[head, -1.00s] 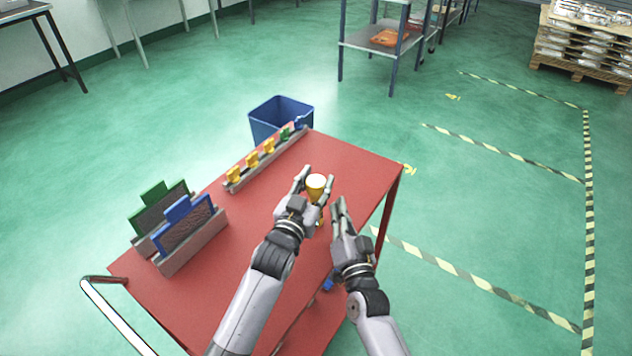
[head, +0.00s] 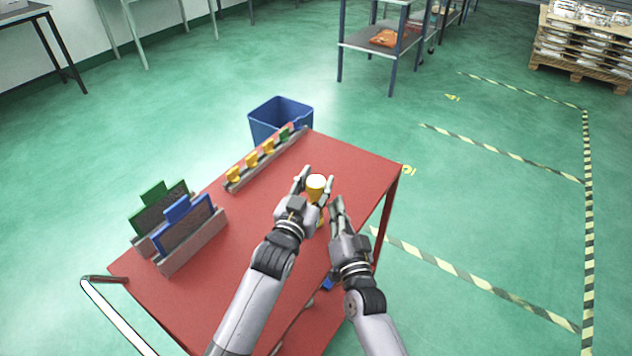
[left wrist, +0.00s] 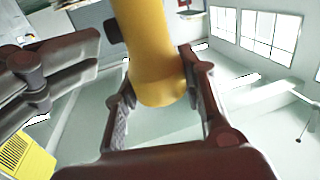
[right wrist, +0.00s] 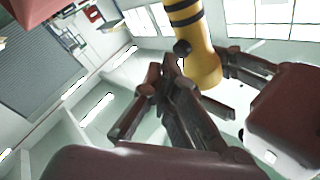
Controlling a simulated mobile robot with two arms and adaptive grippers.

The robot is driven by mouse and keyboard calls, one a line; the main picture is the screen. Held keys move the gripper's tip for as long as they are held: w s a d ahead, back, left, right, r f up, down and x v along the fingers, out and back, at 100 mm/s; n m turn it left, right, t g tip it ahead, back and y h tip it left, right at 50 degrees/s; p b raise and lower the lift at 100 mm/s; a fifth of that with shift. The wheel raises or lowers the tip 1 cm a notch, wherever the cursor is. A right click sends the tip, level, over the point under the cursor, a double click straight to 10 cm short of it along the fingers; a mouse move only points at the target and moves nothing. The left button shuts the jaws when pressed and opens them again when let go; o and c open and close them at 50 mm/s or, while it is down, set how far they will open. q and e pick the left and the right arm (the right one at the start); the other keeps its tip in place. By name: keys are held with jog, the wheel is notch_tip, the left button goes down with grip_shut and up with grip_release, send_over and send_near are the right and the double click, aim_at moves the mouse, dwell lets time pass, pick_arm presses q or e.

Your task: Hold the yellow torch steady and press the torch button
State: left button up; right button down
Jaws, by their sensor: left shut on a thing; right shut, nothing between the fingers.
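The yellow torch (head: 317,191) stands upright above the red cart top, its pale round end facing up. My left gripper (head: 316,183) is shut around it; the left wrist view shows its fingers on both sides of the yellow body (left wrist: 155,60). The dark button (right wrist: 182,46) sticks out of the torch's side in the right wrist view, and also shows in the left wrist view (left wrist: 112,31). My right gripper (head: 337,204) is shut and empty, just right of the torch. Its tips (right wrist: 175,72) are close below the button; I cannot tell whether they touch.
The red cart (head: 350,160) has a rack (head: 232,187) with several yellow and green pieces along its far left edge. A holder (head: 190,248) with a green and a blue panel stands at the left. A blue bin (head: 280,115) is behind the cart. The cart's far right top is clear.

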pick_arm(q)
jog(key=shift+s+d+r, duration=0.15)
jog(key=shift+d+r, duration=0.05)
jog(key=shift+d, duration=0.05)
pick_arm(e)
jog(key=shift+w+a+r, duration=0.15)
jog(key=shift+a+r, duration=0.25)
jog(key=shift+a, duration=0.2)
pick_arm(q)
jog(key=shift+a, duration=0.1)
pick_arm(e)
jog(key=shift+d+f, duration=0.25)
jog(key=shift+f, duration=0.1)
jog(key=shift+s+d, duration=0.1)
jog(key=shift+s, duration=0.1)
